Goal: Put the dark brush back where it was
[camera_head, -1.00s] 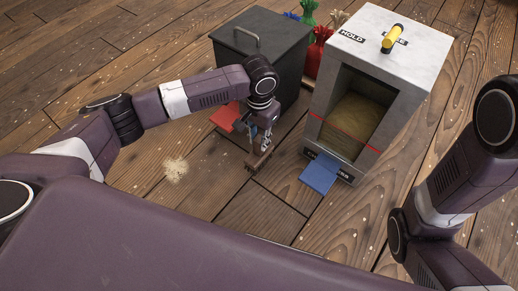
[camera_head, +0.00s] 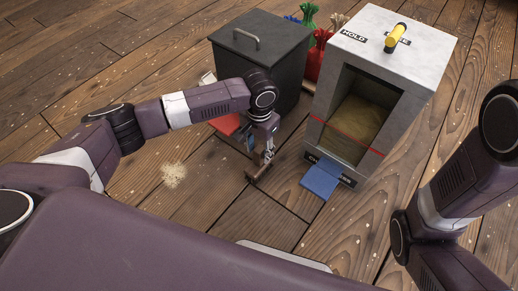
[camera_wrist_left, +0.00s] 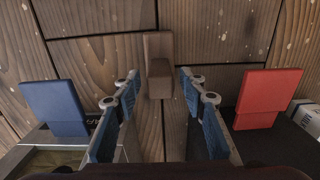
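The dark brush (camera_head: 256,174) is brown and stands on the plank floor between the grey cabinet and the dark bin, just below my left gripper (camera_head: 265,158). In the left wrist view, the brush (camera_wrist_left: 158,80) shows between and beyond the two blue-padded fingers of my left gripper (camera_wrist_left: 160,92). The fingers are spread, with a visible gap on both sides of the brush. Its lower part is seen from above, so I cannot tell exactly how it meets the floor. My right gripper is out of view; only my right arm shows.
A grey cabinet (camera_head: 399,60) labelled HOLD has a yellow-handled item (camera_head: 395,37) on top and a blue flap (camera_head: 321,180) in front. A dark lidded bin (camera_head: 280,65) has a red flap (camera_head: 226,124). Pale chaff (camera_head: 174,175) lies left. Coloured sacks (camera_head: 314,55) stand behind.

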